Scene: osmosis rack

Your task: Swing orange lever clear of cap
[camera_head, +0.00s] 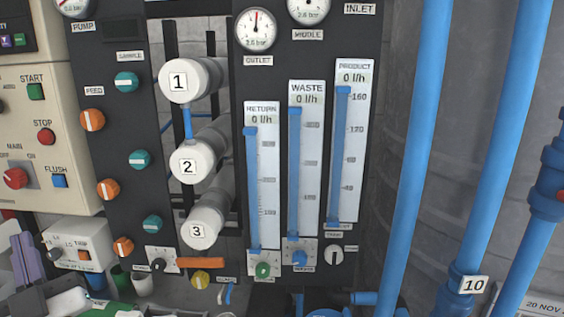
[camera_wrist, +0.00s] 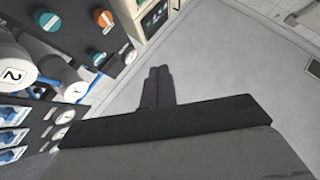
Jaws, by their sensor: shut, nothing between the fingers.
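The orange lever (camera_head: 201,262) is a flat bar lying level at the low middle of the rack in the head view. Its left end meets a small pale plate with a dark knob. Which of these is the task's cap I cannot tell. My gripper (camera_head: 22,245) is at the lower left of the head view, well left of the lever. In the wrist view its fingers (camera_wrist: 158,85) are together and empty. I cannot make out the lever there.
White caps 1 (camera_head: 178,82) and 2 (camera_head: 187,165) stick out above cap 3. Orange and teal knobs (camera_head: 139,160) line the panel left of them. Flow meters (camera_head: 262,190) stand to the right, then tall blue pipes (camera_head: 408,160).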

